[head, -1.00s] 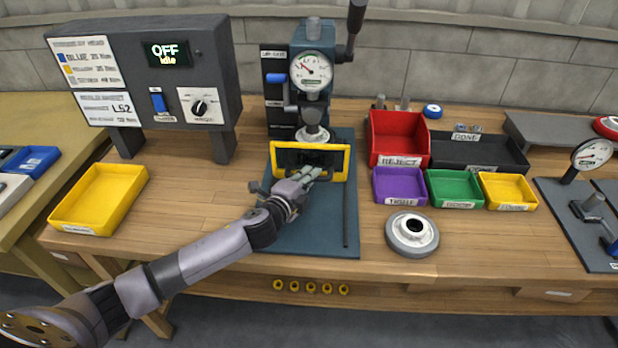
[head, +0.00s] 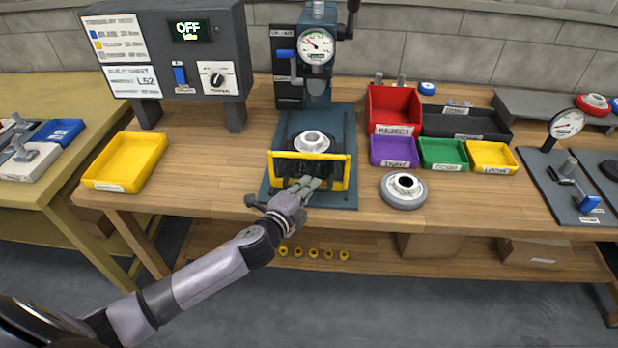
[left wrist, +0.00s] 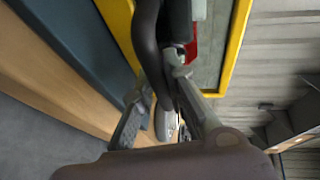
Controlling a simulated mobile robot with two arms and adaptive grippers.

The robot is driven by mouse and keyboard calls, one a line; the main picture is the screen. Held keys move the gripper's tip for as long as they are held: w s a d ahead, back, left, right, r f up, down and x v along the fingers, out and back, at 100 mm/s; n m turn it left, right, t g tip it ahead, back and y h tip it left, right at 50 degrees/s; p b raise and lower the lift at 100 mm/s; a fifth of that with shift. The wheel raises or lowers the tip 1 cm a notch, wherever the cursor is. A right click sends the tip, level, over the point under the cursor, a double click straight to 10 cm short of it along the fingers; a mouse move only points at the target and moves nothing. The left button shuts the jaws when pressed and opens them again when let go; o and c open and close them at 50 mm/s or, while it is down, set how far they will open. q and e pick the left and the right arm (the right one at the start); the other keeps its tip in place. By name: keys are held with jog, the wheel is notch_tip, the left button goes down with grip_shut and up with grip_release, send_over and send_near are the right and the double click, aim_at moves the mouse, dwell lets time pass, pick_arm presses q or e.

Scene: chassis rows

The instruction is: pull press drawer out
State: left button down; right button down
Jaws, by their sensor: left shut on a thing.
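The press (head: 318,75) stands at the back of the bench on a blue-grey base plate (head: 345,125). Its drawer has a yellow front frame (head: 340,172) and stands out toward the bench's front edge, clear of the press column. A pale round flanged part (head: 312,141) sits on the drawer behind the frame. My left gripper (head: 302,186) is shut on the drawer's front at the lower middle of the frame; the fingers hide the exact grip. The left wrist view shows the yellow frame (left wrist: 238,40) close up beside the fingers. My right gripper is in no view.
A grey wheel-like part (head: 404,190) lies right of the base plate. Red (head: 394,105), purple, green and yellow bins stand behind it. A yellow tray (head: 125,160) and a control box reading OFF (head: 180,60) are at left. Bench space left of the plate is clear.

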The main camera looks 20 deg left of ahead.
pick_arm(q)
jog(key=shift+s+d, duration=0.1)
jog(key=shift+s, duration=0.6)
jog(key=c, duration=1.9)
grip_release()
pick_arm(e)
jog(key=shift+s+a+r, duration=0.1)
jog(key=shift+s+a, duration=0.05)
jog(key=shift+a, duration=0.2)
pick_arm(q)
jog(key=shift+s, duration=0.15)
jog(key=v, duration=1.1)
jog(key=shift+s, duration=0.35)
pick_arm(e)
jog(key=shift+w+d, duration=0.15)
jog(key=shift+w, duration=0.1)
